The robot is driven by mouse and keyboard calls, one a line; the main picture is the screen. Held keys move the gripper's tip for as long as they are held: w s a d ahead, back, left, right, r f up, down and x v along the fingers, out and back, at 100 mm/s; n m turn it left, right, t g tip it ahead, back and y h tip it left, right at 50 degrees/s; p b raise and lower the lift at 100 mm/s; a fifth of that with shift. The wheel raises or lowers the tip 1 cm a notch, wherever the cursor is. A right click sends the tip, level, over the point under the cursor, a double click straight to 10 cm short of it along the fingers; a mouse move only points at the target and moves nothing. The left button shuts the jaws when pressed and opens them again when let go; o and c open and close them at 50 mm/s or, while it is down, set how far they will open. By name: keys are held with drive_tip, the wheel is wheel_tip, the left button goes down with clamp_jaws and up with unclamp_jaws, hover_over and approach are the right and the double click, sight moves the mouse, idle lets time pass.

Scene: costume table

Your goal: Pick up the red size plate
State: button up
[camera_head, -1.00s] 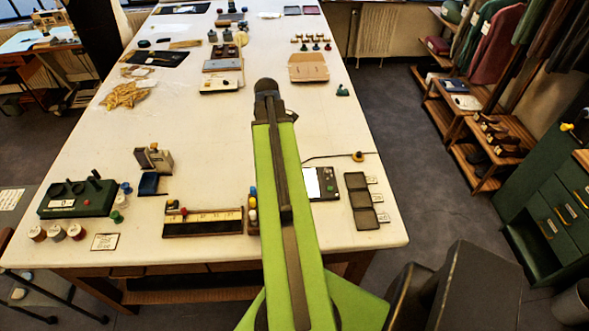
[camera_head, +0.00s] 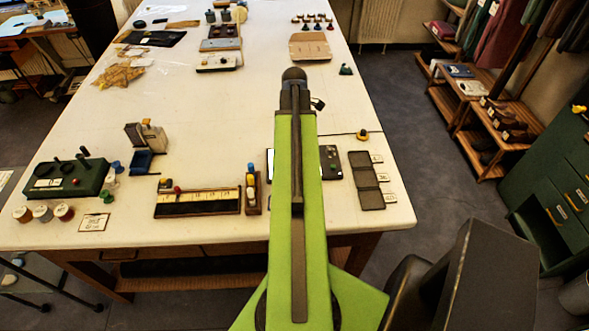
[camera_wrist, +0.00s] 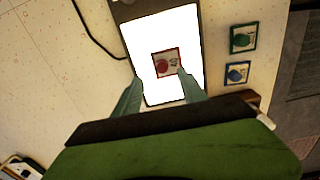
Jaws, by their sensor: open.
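The red size plate (camera_wrist: 166,63) is a small pale square with a red border and a red round mark. In the wrist view it lies on a bright white panel (camera_wrist: 143,38) with a dark frame. My gripper (camera_wrist: 158,75) is open, with one finger to each side of the plate's near edge. I cannot tell whether the fingers touch the plate. In the head view my arm hides the gripper and the red plate; a strip of the white panel (camera_head: 270,163) shows left of the arm.
A green-bordered plate (camera_wrist: 243,38) and a blue-bordered plate (camera_wrist: 237,74) lie right of the panel. A dark cable (camera_wrist: 93,30) runs to its left. In the head view a dark three-part tray (camera_head: 366,180) stands right of my arm, and a ruler box (camera_head: 197,202) left.

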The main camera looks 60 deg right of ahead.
drive_tip(key=f+b, duration=0.5)
drive_tip(key=f, duration=0.2)
drive_tip(key=shift+a+b, duration=0.2)
drive_tip(key=shift+b, duration=0.15)
drive_tip(key=shift+r, duration=0.15)
clamp_jaws()
